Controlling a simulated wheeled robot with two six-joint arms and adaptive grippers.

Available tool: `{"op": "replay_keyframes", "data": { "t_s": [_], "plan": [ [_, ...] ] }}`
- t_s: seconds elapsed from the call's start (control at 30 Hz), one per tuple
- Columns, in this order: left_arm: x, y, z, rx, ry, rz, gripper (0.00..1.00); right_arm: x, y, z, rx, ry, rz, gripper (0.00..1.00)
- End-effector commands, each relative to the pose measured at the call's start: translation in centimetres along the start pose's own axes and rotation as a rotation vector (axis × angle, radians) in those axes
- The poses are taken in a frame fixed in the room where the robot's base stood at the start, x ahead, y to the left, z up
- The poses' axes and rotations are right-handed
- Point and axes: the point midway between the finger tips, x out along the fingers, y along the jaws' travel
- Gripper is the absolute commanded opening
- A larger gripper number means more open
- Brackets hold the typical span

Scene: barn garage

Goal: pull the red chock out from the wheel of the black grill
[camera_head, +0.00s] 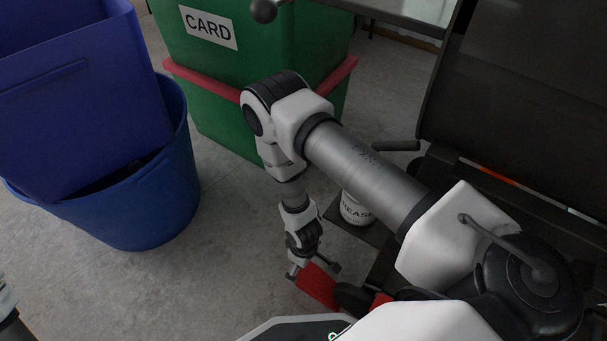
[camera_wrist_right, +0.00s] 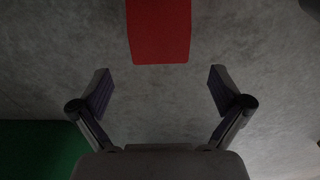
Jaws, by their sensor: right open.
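The red chock (camera_head: 317,287) lies on the floor low in the head view, against a dark round wheel (camera_head: 352,297). My right gripper (camera_head: 314,271) points down at the chock's outer end, one finger to each side in the head view. In the right wrist view the gripper (camera_wrist_right: 160,80) is open and empty. The chock (camera_wrist_right: 159,32) shows there at top centre, in line with the gap and beyond the fingertips. My left gripper is out of view.
A blue tub (camera_head: 150,205) with a blue bin in it stands at the left. A green crate (camera_head: 225,130) labelled CARD stands at the back. A white can (camera_head: 353,209) sits on a dark shelf behind my forearm. Floor left of the chock is clear.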

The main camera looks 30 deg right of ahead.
Motion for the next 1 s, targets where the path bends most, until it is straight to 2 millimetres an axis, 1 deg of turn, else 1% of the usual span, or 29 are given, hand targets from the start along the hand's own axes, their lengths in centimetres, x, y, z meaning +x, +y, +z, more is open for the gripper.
{"op": "replay_keyframes", "data": {
  "t_s": [0.03,0.17,0.3,0.4,0.5,0.77,0.8,0.87,0.9,0.97,1.0],
  "plan": [
    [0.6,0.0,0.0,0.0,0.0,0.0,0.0,0.8,0.0,0.0,0.0,-0.001,0.0,1.0],
    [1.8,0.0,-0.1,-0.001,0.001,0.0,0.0,2.8,0.0,0.1,0.0,-0.001,-0.001,1.0],
    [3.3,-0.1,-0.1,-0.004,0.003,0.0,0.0,5.4,0.0,0.1,0.001,-0.001,-0.001,1.0],
    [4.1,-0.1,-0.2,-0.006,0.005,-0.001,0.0,6.8,0.0,0.0,0.001,0.0,-0.001,1.0],
    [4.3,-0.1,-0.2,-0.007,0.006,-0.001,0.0,7.4,0.0,0.0,0.001,0.0,-0.001,1.0],
    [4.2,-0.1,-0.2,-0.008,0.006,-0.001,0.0,7.3,0.0,0.0,0.001,0.0,-0.001,1.0],
    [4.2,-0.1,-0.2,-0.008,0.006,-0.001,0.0,7.3,0.0,0.0,0.001,0.0,-0.001,0.93],
    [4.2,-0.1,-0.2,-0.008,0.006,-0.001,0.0,7.3,0.0,0.0,0.001,0.0,-0.001,0.72],
    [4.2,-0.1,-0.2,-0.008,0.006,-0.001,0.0,7.3,0.0,0.0,0.001,0.0,-0.001,0.57],
    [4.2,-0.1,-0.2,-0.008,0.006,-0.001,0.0,7.3,0.0,0.0,0.001,0.0,-0.001,0.36],
    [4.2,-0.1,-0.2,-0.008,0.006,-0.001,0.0,7.3,0.0,0.0,0.001,0.0,-0.001,0.22]
  ]
}}
